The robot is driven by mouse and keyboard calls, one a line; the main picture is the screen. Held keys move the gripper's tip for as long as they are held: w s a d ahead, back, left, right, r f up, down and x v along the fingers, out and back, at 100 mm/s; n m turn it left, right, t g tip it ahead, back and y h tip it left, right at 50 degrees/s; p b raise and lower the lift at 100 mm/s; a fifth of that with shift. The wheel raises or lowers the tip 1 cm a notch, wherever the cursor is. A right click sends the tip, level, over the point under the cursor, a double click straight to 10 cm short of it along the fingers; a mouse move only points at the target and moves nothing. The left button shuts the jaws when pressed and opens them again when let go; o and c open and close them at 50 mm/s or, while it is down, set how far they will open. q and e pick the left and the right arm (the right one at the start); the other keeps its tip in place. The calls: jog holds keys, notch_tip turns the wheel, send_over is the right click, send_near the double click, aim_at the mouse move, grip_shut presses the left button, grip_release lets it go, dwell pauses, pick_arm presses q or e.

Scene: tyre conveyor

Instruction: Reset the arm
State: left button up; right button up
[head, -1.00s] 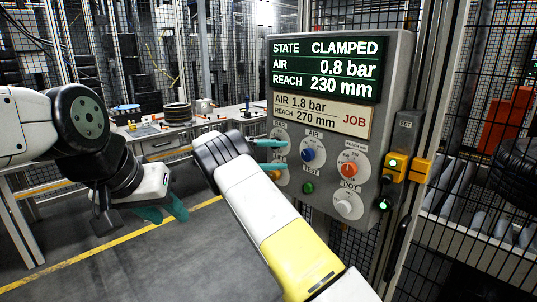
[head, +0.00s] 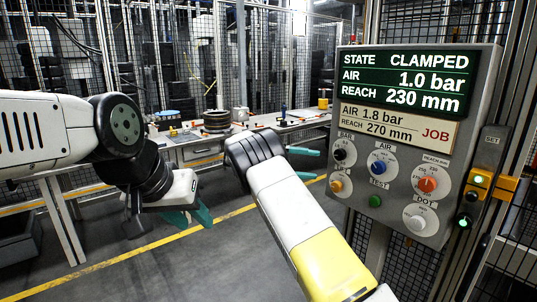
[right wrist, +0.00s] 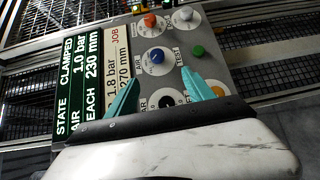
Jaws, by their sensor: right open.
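My right arm reaches up from the bottom right of the head view. My right gripper (head: 304,163) has teal fingers, apart and empty, a little left of the grey control panel (head: 355,220). In the right wrist view the open fingers (right wrist: 162,95) point at the panel, with the black knob and the blue AIR knob (right wrist: 156,56) beyond them. My left gripper (head: 196,217) hangs at the left with teal fingertips low over the floor; its opening is unclear. The panel screen (head: 405,82) reads STATE CLAMPED, AIR 1.0 bar, REACH 230 mm.
The job plate (head: 398,125) reads AIR 1.8 bar, REACH 270 mm. The panel also carries an orange knob (head: 427,184), a white DOT knob (head: 415,223) and a green TEST button (head: 375,201). A workbench (head: 200,148) and mesh fence stand behind. Open floor lies between.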

jog(key=s+d+r+n+t+y, duration=0.1)
jog(key=s+d+r+n+y, duration=0.1)
jog(key=s+d+y, duration=0.9)
jog(key=s+a+r+t+y, duration=0.1)
jog(key=s+a+t+y, duration=0.2)
jog(key=s, duration=0.9)
jog(key=s+a+r+t+y, duration=0.1)
jog(key=s+a+t+y, duration=0.3)
jog(key=s+a, duration=0.3)
jog(key=s+y, duration=0.1)
jog(key=s, duration=0.3)
jog(key=shift+s+t, duration=0.3)
jog(key=shift+s, duration=0.1)
